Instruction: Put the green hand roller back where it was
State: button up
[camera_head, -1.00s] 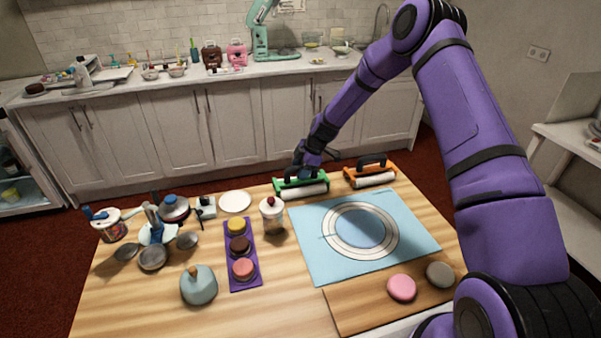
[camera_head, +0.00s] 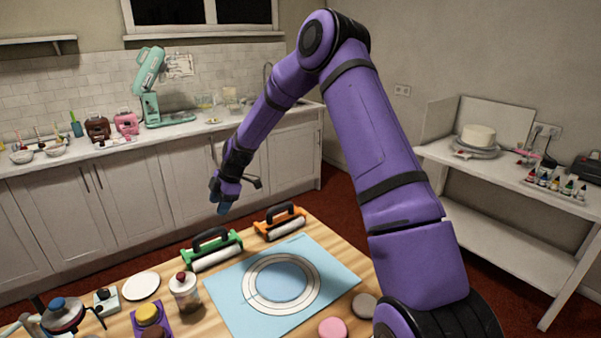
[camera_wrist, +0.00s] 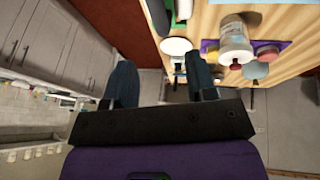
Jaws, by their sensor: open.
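The green hand roller (camera_head: 212,251), with a black handle and a white roller, stands at the back edge of the wooden table, behind the blue mat. It is upright beside the orange hand roller (camera_head: 280,222), which is to its right. My gripper (camera_head: 222,209) is raised above and behind the green roller, apart from it. In the wrist view my gripper (camera_wrist: 163,80) shows two separated dark blue fingers with nothing between them. A dark and a green piece at the top edge of the wrist view may be part of the roller; I cannot tell.
The blue mat (camera_head: 335,272) with white rings lies in front of the rollers. A jar (camera_head: 184,289) and a white plate (camera_head: 141,286) stand left of it. A pink disc (camera_head: 332,327) lies at the front. A shelf (camera_head: 500,172) with a cake stands at right.

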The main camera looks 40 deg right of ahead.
jog(key=s+r+m+t+h, duration=0.15)
jog(key=s+r+m, duration=0.25)
jog(key=s+r, duration=0.7)
jog(key=s+r+m+h, duration=0.2)
jog(key=s+r+m, duration=0.2)
jog(key=s+r, duration=0.75)
jog(key=s+d+r+m, duration=0.1)
jog(key=s+r+m, duration=0.2)
jog(key=s, duration=0.8)
jog(key=s+d+r+m+t, duration=0.1)
jog(key=s+r+m, duration=0.3)
jog(key=s+m, duration=0.3)
jog(key=shift+s+d+r+h, duration=0.2)
jog(key=shift+s+h, duration=0.25)
jog(key=shift+s, duration=2.25)
jog(key=shift+t, duration=0.25)
